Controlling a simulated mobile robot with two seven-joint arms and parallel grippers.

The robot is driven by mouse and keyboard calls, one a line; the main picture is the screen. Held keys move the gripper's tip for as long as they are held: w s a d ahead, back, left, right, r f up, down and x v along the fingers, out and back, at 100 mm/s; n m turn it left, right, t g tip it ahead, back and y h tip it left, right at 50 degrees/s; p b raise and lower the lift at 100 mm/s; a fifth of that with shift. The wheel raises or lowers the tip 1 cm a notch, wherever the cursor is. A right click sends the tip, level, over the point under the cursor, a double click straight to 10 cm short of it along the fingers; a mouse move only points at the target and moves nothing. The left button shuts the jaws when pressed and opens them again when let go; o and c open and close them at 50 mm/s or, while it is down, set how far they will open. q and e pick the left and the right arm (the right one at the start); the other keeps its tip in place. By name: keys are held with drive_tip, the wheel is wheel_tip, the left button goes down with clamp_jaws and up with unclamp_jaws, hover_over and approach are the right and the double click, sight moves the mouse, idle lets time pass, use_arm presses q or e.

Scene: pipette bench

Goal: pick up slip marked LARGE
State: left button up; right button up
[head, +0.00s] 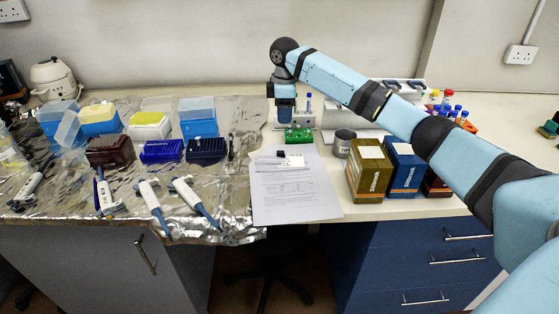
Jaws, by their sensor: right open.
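A stack of printed white paper sheets (290,190) lies on the bench near its front edge. A small white slip (292,161) lies at the top of the sheets, with a small black item (280,153) at its edge. Any marking on the slip is too small to read, so I cannot tell if it says LARGE. My right gripper (286,116) points down at the end of the right arm, above and behind the slip in the picture. It is open and appears empty; its fingertips are hard to make out. My left gripper is out of view.
A green rack (299,135) stands just behind the sheets. A grey cup (344,143) and upright boxes (368,170) stand to the right. Several pipettes (153,206) and tip boxes (198,118) cover the foil (235,190) on the left.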

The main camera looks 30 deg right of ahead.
sight(289, 159)
drive_tip(key=f, duration=0.6)
drive_tip(key=shift+s+f, duration=0.2)
drive_tip(key=shift+f, duration=0.65)
drive_tip(key=shift+f+b, duration=0.3)
drive_tip(key=shift+f, duration=0.2)
wheel_tip(289, 159, down, 4)
drive_tip(key=shift+w+f, duration=0.15)
drive_tip(key=shift+f, duration=0.05)
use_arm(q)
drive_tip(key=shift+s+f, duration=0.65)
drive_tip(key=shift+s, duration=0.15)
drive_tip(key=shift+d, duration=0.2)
use_arm(e)
clamp_jaws()
